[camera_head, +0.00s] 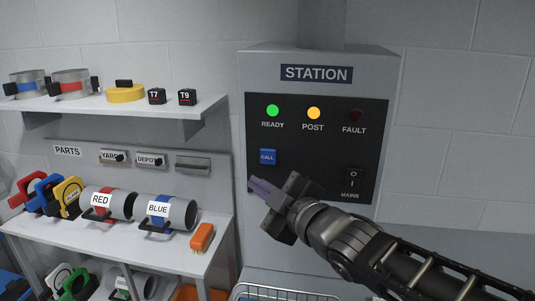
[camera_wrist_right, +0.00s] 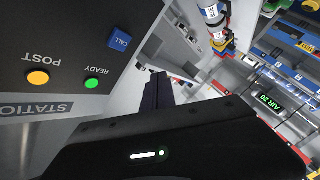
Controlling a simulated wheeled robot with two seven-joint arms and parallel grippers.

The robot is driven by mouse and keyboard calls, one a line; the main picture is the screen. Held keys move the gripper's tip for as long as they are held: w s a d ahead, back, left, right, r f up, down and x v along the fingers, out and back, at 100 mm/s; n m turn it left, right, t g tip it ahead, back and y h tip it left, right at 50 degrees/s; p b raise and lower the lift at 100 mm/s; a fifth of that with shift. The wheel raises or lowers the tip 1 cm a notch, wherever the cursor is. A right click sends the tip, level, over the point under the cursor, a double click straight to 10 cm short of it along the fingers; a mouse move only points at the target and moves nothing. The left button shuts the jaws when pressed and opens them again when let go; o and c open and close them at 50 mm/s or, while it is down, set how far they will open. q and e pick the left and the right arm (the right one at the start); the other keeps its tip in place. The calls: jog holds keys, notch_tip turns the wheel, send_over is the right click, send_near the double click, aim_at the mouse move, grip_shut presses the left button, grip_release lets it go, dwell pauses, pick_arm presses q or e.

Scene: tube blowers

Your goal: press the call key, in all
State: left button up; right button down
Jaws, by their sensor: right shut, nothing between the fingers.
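The call key is a small blue square marked CALL (camera_head: 268,157) on the dark panel of the grey STATION box. It also shows in the right wrist view (camera_wrist_right: 120,39). My right gripper (camera_head: 256,186) comes in from the lower right. Its shut, empty fingers point left, just below the call key in the head view. In the right wrist view the fingertips (camera_wrist_right: 158,80) are to the right of and below the key, and I see a gap in the picture between them. I cannot tell how far they are from the panel. My left gripper is not in view.
The panel also has a lit green READY lamp (camera_head: 272,111), a lit yellow POST lamp (camera_head: 314,113), a dark FAULT lamp (camera_head: 355,115) and a MAINS switch (camera_head: 353,180). Shelves with RED (camera_head: 118,204) and BLUE (camera_head: 181,213) cylinders stand at left. A wire basket (camera_head: 285,292) is below.

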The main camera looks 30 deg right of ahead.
aim_at(269, 164)
jog(key=w+d+p, duration=0.1)
jog(key=w, duration=0.1)
jog(key=w+d+p, duration=0.1)
jog(key=w+d, duration=0.1)
jog(key=w+d+p, duration=0.2)
jog(key=w, duration=0.1)
jog(key=shift+d, duration=0.15)
dwell(0.4)
jog(key=shift+w+d, duration=0.1)
dwell(1.9)
jog(key=shift+w+d, duration=0.15)
jog(key=shift+w, duration=0.1)
